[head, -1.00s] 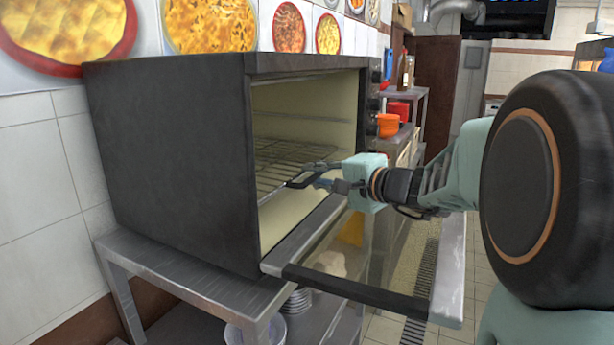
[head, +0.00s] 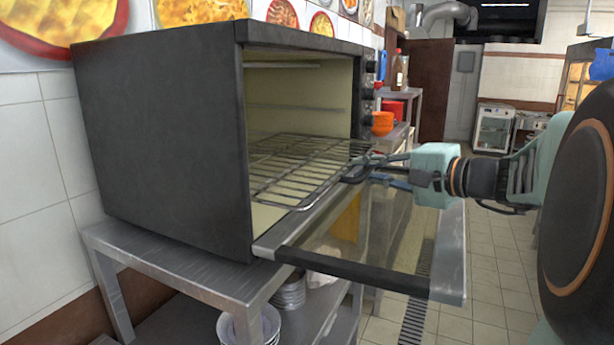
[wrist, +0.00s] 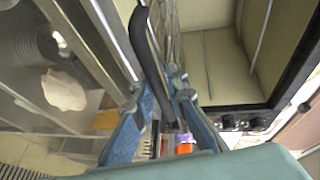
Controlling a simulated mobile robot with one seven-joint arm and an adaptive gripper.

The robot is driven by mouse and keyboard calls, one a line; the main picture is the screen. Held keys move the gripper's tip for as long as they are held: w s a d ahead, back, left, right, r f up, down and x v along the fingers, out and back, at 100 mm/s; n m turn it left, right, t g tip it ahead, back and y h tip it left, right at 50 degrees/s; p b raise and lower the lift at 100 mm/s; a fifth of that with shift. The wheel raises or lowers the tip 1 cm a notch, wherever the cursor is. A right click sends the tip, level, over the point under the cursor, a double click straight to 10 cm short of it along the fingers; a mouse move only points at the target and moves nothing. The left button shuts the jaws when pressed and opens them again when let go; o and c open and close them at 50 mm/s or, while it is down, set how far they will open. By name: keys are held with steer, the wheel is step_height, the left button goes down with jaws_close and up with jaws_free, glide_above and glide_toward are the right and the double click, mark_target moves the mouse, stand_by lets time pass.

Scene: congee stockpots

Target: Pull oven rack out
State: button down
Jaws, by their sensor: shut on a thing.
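The dark oven (head: 165,140) stands with its door (head: 385,262) folded down, the glass panel and black handle bar facing out. The wire oven rack (head: 300,172) lies level and sticks partly out of the oven mouth above the inner part of the door. My gripper (head: 362,170) is at the rack's front edge on the right and is shut on it. The exact contact between fingertips and rack is partly hidden.
The oven sits on a metal table (head: 180,265) with bowls (head: 265,325) on the shelf below. An orange pot (head: 382,123) and bottles stand on a counter behind the oven. The tiled floor (head: 480,270) to the right is open.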

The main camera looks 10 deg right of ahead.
steer(key=s+d, duration=0.1)
steer(key=s+d+b, duration=0.1)
steer(key=d, duration=0.1)
steer(key=s+d, duration=0.2)
steer(key=shift+d+f, duration=0.2)
steer(key=shift+f, duration=0.2)
steer(key=c, duration=2)
jaws_free()
steer(key=shift+w, duration=0.1)
steer(key=shift+r, duration=0.15)
steer(key=shift+s+d+r, duration=0.1)
steer(key=shift+s+d, duration=0.15)
steer(key=shift+s, duration=0.1)
steer(key=v, duration=1.1)
steer(key=shift+s, duration=0.1)
steer(key=shift+d, duration=0.15)
